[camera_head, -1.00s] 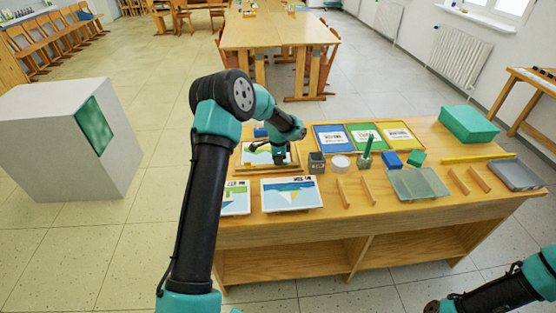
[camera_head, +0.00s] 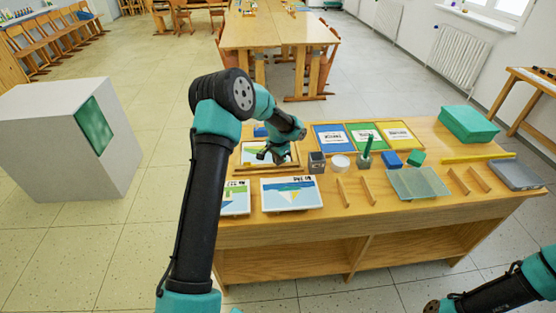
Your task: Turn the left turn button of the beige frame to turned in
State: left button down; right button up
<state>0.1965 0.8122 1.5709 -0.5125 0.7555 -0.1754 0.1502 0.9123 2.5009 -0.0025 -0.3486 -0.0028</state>
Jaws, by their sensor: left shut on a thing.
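The beige frame (camera_head: 240,169) lies at the back left of the near table, with a green and blue picture inside it. My left gripper (camera_head: 270,157) is over the frame, pointing down and turned sideways. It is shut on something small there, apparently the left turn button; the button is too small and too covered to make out. My left arm hides part of the frame's left side.
Two pictures, one a landscape (camera_head: 291,194), lie in front of the frame. A dark grey block (camera_head: 317,162), a white round tub (camera_head: 340,162) and a holder with a green tool (camera_head: 366,148) stand to its right. Blue, green and yellow panels (camera_head: 331,137) lie behind.

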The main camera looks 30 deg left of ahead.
pick_arm(q)
jog(key=n, duration=0.5)
jog(key=shift+d+n, duration=0.1)
jog(key=shift+n, duration=0.2)
jog(key=n, duration=0.5)
jog(key=shift+d+n, duration=0.1)
jog(key=shift+n, duration=0.2)
jog(key=c, duration=1.3)
grip_release()
notch_tip(320, 180, up, 18)
jog(key=shift+f, duration=0.25)
